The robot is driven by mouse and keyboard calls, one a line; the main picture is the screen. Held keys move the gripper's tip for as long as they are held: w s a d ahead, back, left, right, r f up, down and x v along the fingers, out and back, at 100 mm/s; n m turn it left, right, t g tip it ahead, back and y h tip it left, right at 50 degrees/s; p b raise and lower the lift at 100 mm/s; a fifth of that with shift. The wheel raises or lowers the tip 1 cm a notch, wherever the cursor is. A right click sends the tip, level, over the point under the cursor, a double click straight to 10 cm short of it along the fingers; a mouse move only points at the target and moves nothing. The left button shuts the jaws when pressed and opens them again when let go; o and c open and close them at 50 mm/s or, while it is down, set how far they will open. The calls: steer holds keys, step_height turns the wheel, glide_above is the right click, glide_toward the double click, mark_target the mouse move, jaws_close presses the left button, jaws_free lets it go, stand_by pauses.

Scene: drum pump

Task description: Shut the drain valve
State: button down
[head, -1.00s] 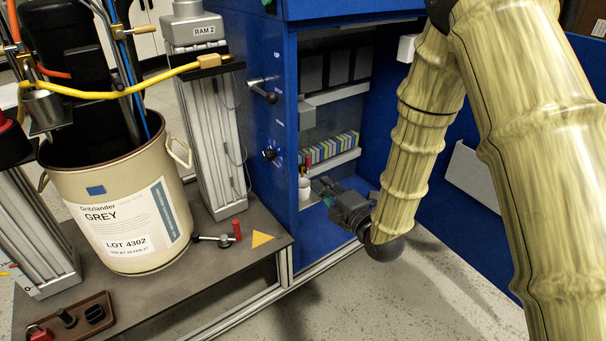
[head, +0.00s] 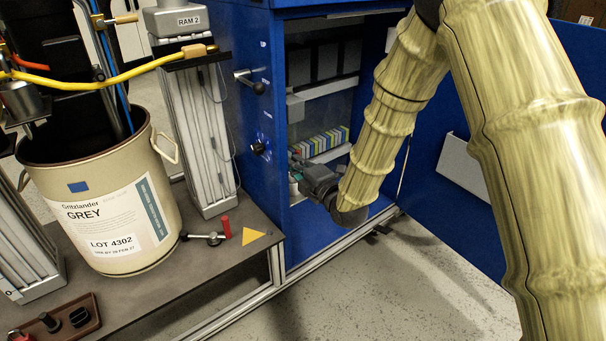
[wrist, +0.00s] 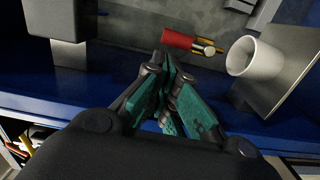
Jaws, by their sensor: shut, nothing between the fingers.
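A small valve with a red handle (wrist: 190,40) and brass body (wrist: 208,47) shows inside the blue cabinet in the wrist view; I take it as the drain valve. The handle lies roughly sideways in that picture. A white cup (wrist: 243,57) is just right of the brass end. My gripper (wrist: 165,65) is shut and empty, its green fingertips close below and left of the red handle; I cannot tell if they touch. In the head view my gripper (head: 296,165) reaches into the cabinet and largely hides the valve.
The cabinet's blue side wall (head: 262,190) stands left of my gripper, its open door (head: 465,210) to the right. A shelf of coloured items (head: 325,142) is above.

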steer(key=shift+w+a, duration=0.3)
steer(key=shift+w, duration=0.25)
